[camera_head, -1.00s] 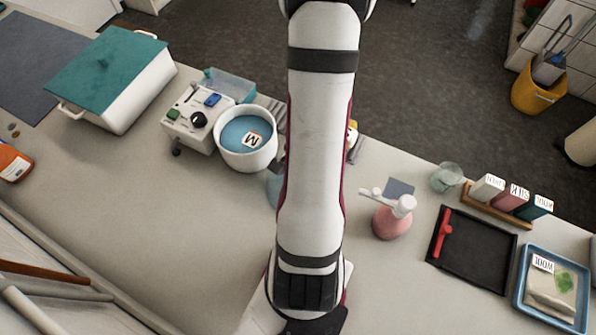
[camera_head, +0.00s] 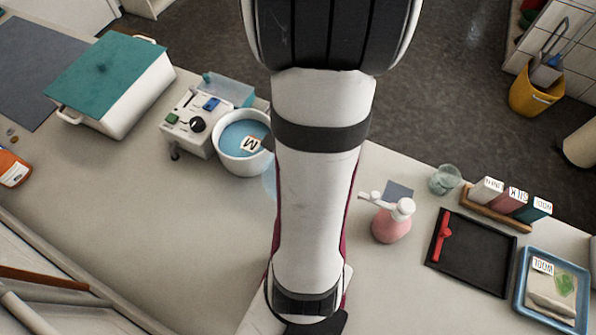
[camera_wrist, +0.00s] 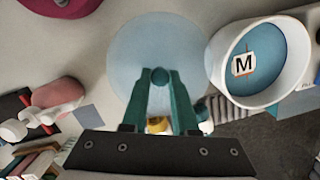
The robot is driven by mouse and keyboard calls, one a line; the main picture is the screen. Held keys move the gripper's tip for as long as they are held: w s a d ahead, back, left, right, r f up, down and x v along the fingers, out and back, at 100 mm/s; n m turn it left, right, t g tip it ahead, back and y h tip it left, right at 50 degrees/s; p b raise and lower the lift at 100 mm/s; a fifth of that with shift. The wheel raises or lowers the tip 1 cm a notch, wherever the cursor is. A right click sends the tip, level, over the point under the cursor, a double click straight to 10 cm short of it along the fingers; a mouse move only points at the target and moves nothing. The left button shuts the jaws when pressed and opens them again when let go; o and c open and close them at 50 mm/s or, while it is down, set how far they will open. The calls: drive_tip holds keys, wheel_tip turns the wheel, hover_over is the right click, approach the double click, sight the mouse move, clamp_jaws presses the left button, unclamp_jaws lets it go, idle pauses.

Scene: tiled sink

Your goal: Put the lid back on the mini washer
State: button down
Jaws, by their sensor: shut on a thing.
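The mini washer has a white round tub (camera_head: 243,160) with blue inside and a white card marked M (camera_head: 250,143). A control box (camera_head: 194,123) with a knob stands at the tub's left. The tub also shows at the upper right of the wrist view (camera_wrist: 226,75). My gripper (camera_wrist: 160,78) has teal fingers shut on the small knob of a pale, see-through round lid (camera_wrist: 155,38). The lid is beside the tub, not over its opening. In the head view only a sliver of lid (camera_head: 269,182) shows; my arm hides the gripper. Its height above the counter is unclear.
A pink pump bottle (camera_head: 391,222), a glass (camera_head: 444,179) and a black tray (camera_head: 471,252) stand right of my arm. A white box with a teal top (camera_head: 103,72) is at the upper left.

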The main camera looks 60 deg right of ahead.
drive_tip(key=w+d+r, duration=0.1)
drive_tip(key=w, duration=0.1)
drive_tip(key=w+d+r, duration=0.1)
drive_tip(key=w, duration=0.1)
drive_tip(key=w+d+r, duration=0.1)
drive_tip(key=w, duration=0.1)
drive_tip(key=shift+r, duration=0.35)
drive_tip(key=w+r+m, duration=0.2)
drive_tip(key=w+r, duration=0.2)
drive_tip(key=w, duration=0.6)
drive_tip(key=shift+s+d+f, duration=0.1)
drive_tip(key=shift+d+f, duration=0.05)
drive_tip(key=shift+f, duration=0.95)
drive_tip(key=shift+d+f, duration=0.15)
drive_tip(key=shift+f, duration=0.9)
drive_tip(key=shift+s+d+f, duration=0.1)
drive_tip(key=shift+d+f, duration=0.05)
drive_tip(key=shift+f, duration=0.95)
drive_tip(key=shift+f, duration=0.15)
drive_tip(key=shift+c, duration=0.6)
unclamp_jaws()
wheel_tip(320, 180, up, 7)
